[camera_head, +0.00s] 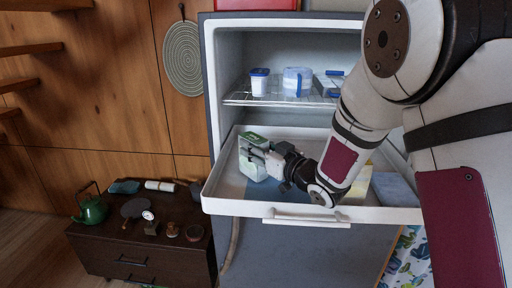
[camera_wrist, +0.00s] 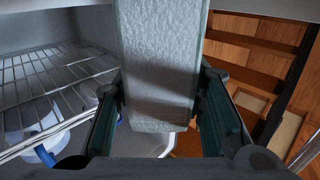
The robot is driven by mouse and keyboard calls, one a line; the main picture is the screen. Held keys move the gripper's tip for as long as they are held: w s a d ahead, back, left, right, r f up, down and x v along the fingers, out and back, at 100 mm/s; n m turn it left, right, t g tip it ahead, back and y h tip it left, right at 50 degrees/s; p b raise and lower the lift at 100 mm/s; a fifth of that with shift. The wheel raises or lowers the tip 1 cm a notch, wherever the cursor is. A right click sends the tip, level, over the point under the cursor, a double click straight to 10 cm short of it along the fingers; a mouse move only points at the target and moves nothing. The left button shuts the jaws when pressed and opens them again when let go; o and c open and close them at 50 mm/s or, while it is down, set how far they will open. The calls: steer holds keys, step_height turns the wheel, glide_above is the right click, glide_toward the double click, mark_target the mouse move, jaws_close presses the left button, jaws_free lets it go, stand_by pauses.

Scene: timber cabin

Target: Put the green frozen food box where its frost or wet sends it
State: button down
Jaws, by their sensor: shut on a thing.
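The green frozen food box (camera_head: 252,166) is in my gripper (camera_head: 268,156), at the left part of a pulled-out white drawer (camera_head: 236,209). In the wrist view the box (camera_wrist: 160,65) stands between my two dark fingers (camera_wrist: 160,118). Its broad face there is white and bumpy, like frost, with dark green edges. My gripper is shut on it. I cannot tell whether the box touches the drawer floor or hangs just above it. My arm hides part of the drawer's right side.
Above the drawer, a wire shelf (camera_head: 276,101) holds several blue-lidded containers (camera_head: 259,81). A blue-grey flat item (camera_head: 394,189) lies in the drawer's right. A low dark cabinet (camera_head: 150,250) at left bears a green kettle (camera_head: 91,210) and small items.

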steer(key=shift+f, duration=0.15)
steer(key=c, duration=1)
jaws_free()
steer(key=shift+c, duration=0.2)
steer(key=shift+s+d, duration=0.2)
steer(key=shift+v, duration=3.5)
steer(key=shift+b, duration=0.3)
